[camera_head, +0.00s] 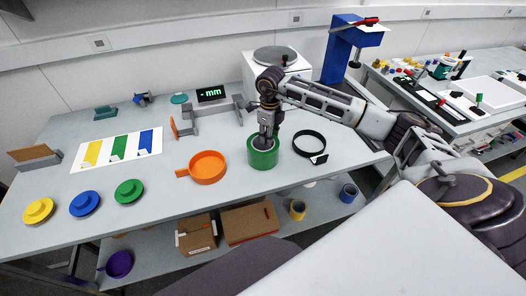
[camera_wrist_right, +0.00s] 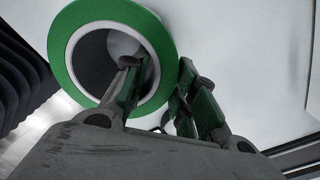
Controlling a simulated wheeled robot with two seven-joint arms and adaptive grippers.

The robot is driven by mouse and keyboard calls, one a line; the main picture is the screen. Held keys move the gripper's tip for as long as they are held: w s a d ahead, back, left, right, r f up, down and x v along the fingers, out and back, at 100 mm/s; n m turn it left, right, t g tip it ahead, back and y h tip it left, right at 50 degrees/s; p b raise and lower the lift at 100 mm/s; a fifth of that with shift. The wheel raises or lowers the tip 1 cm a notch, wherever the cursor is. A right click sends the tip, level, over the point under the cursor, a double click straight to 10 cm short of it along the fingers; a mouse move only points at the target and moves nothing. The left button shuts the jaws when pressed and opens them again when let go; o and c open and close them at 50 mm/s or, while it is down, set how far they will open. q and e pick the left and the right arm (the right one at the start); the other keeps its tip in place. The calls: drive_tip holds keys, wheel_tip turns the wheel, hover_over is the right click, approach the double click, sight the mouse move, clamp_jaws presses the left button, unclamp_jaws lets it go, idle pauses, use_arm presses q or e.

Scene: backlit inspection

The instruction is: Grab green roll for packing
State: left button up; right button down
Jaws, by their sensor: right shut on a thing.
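The green roll (camera_head: 262,161) stands on the grey-white table near its front edge, between an orange pan and a black ring. My right gripper (camera_head: 264,143) reaches down onto it from above. In the right wrist view, the roll (camera_wrist_right: 70,45) shows a green outer band and a pale core with a wide hole. One finger of the right gripper (camera_wrist_right: 158,72) is inside the hole and the other is outside, shut on the roll's wall. I cannot tell whether the roll is off the table. My left gripper is not in view.
The orange pan (camera_head: 207,167) is close left of the roll, the black ring (camera_head: 309,143) close right. Blue, green and yellow discs lie at the left front. Behind are a striped board (camera_head: 117,149), a display (camera_head: 211,94) and a white scale (camera_head: 276,66). Boxes sit on the lower shelf.

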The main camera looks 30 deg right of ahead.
drive_tip(key=shift+r, duration=0.15)
drive_tip(key=shift+w+r, duration=0.1)
drive_tip(key=shift+r, duration=0.65)
wheel_tip(320, 180, up, 7)
drive_tip(key=shift+r+b, duration=0.1)
drive_tip(key=shift+b, duration=0.35)
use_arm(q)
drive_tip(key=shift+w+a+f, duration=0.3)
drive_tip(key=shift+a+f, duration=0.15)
use_arm(e)
drive_tip(key=shift+r, duration=0.6)
